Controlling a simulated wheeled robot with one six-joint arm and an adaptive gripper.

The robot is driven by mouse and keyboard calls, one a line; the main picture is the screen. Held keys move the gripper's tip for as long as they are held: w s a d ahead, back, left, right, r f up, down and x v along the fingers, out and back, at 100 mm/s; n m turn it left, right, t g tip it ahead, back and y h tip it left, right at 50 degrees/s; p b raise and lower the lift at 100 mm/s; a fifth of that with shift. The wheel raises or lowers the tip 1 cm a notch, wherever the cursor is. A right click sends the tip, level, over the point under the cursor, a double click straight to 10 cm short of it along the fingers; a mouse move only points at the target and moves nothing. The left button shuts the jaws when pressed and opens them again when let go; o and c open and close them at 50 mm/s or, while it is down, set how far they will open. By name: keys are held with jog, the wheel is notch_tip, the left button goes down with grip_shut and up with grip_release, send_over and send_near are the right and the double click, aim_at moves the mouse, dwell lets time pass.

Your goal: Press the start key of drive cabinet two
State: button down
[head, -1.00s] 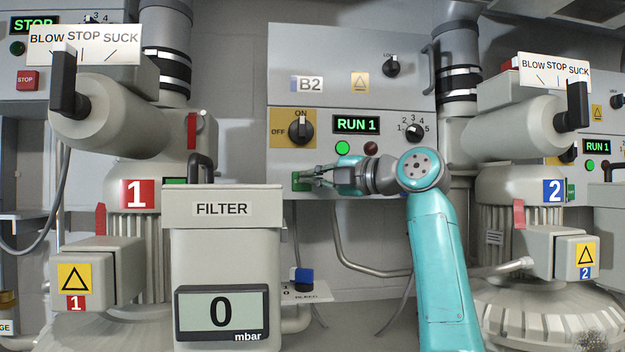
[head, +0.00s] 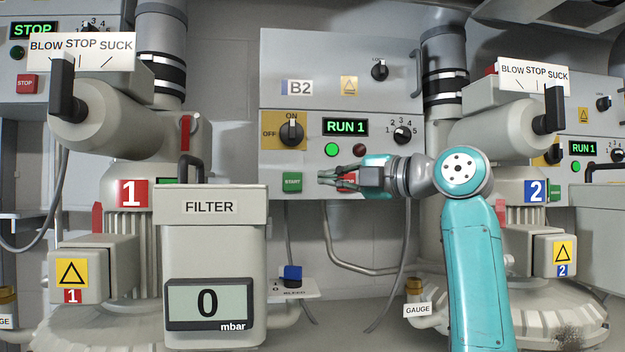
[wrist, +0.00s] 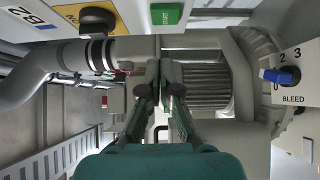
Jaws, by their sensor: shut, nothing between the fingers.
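Drive cabinet B2 (head: 340,80) stands in the middle of the head view. Its display (head: 345,127) reads RUN 1, and its green lamp (head: 332,150) is lit. The green START key (head: 292,182) is at the lower left of its front panel. It also shows at the top of the wrist view (wrist: 167,14). My gripper (head: 321,177) is shut and empty, to the right of the START key and apart from it. In the wrist view, the closed fingertips (wrist: 162,66) lie below the key. A red STOP key is partly hidden behind my gripper.
The filter box (head: 209,207), reading 0 mbar, stands left of the arm in front. Blower 1 (head: 135,150) is at left and blower 2 (head: 490,130) at right. A bleed valve with a blue knob (head: 291,273) is under the cabinet. The main switch (head: 291,132) points to ON.

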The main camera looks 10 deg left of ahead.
jog(key=shift+v, duration=1.75)
